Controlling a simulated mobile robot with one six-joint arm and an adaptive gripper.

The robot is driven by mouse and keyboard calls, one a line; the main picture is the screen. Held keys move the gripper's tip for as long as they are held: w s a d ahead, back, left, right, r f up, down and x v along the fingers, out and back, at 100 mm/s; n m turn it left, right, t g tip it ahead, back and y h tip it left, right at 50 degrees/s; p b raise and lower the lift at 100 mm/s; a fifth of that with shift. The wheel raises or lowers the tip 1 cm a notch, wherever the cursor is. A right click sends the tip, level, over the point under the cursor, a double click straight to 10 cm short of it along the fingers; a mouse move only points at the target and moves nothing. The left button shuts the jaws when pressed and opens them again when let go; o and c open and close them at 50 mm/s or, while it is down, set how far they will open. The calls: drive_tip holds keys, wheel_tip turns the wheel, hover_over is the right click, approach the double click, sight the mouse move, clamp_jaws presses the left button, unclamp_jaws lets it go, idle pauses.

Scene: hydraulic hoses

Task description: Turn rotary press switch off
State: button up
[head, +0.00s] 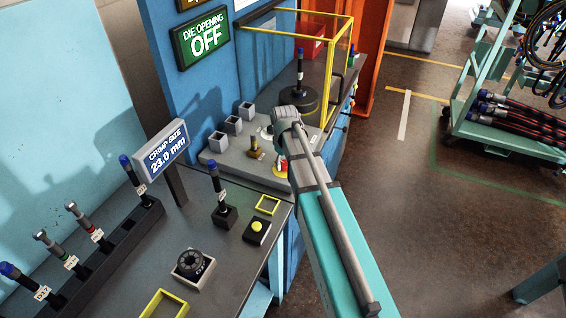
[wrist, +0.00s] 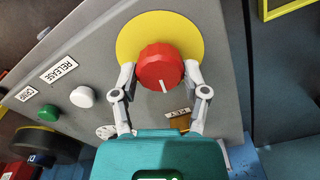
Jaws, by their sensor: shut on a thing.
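The rotary switch is a red ribbed knob (wrist: 160,66) on a round yellow plate (wrist: 128,40), set in a grey panel. A white mark on the knob points toward the bottom of the wrist view. In the wrist view my gripper (wrist: 159,75) is shut on the knob, with one finger on each side. In the head view a bit of the red and yellow switch (head: 282,167) shows at the grey console's edge, partly hidden by my arm. My fingers are hidden there.
The panel (wrist: 215,85) carries a white button (wrist: 82,97) by a RELEASE label and a green button (wrist: 48,113). A green sign (head: 202,38) reads DIE OPENING OFF. A yellow-framed guard (head: 328,70) stands behind the console.

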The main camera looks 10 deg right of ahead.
drive_tip(key=shift+w+n, duration=0.15)
drive_tip(key=shift+n, duration=1.15)
drive_tip(key=o, duration=1.1)
drive_tip(key=shift+o, duration=0.2)
drive_tip(key=shift+r, duration=0.1)
